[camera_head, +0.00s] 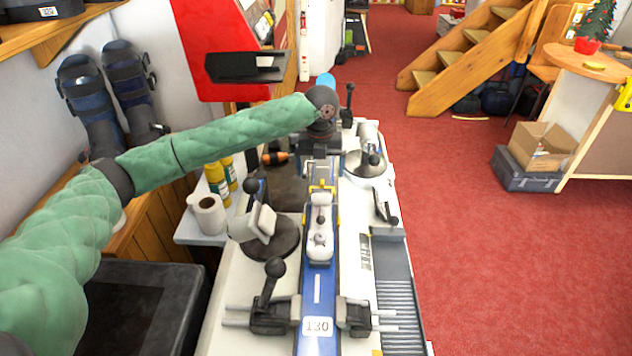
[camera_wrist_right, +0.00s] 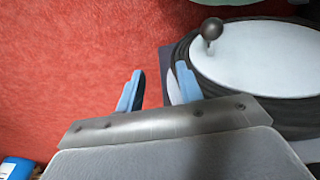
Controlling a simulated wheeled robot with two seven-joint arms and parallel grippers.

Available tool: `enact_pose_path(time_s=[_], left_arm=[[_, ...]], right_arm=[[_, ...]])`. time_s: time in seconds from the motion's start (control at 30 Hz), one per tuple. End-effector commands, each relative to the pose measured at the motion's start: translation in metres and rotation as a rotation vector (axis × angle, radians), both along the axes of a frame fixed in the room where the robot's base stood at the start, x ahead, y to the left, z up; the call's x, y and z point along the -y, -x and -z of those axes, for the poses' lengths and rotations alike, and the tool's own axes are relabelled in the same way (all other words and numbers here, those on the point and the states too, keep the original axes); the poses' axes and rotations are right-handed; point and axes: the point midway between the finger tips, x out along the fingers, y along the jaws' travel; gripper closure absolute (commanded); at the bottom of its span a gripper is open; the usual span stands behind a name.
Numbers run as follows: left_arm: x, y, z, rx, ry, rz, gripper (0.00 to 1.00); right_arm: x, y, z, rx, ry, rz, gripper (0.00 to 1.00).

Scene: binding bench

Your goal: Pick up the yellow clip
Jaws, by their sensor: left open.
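A small yellow piece (camera_head: 322,188), which may be the yellow clip, shows at the far part of the blue-and-white ski (camera_head: 318,285) in the head view. It is small and partly covered, so its shape is unclear. My left gripper (camera_head: 321,158) is right behind and above it, pointing down. Its fingertips are hard to make out, and I cannot tell whether they touch the yellow piece. My right gripper (camera_wrist_right: 159,84) shows only in its wrist view, with two blue fingers apart and nothing between them.
In the wrist view, a round white-topped part (camera_wrist_right: 265,60) with a knob is close to the right fingers.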

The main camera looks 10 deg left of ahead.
Motion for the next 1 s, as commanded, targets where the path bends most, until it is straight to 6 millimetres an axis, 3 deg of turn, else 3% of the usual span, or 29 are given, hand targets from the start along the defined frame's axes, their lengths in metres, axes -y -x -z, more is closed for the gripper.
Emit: enact_pose_path(time_s=[0.33,0.7,1.0], left_arm=[[0.001,-0.003,0.025,0.0,-0.001,-0.003,0.07],[0.004,-0.009,0.059,0.001,-0.001,-0.004,0.07],[0.004,-0.008,0.071,0.002,-0.001,-0.002,0.07]], right_arm=[[0.007,0.004,0.025,0.014,0.009,-0.004,0.64],[0.023,0.018,0.068,0.041,0.023,-0.014,0.64],[0.026,0.022,0.078,0.049,0.025,-0.016,0.64]])
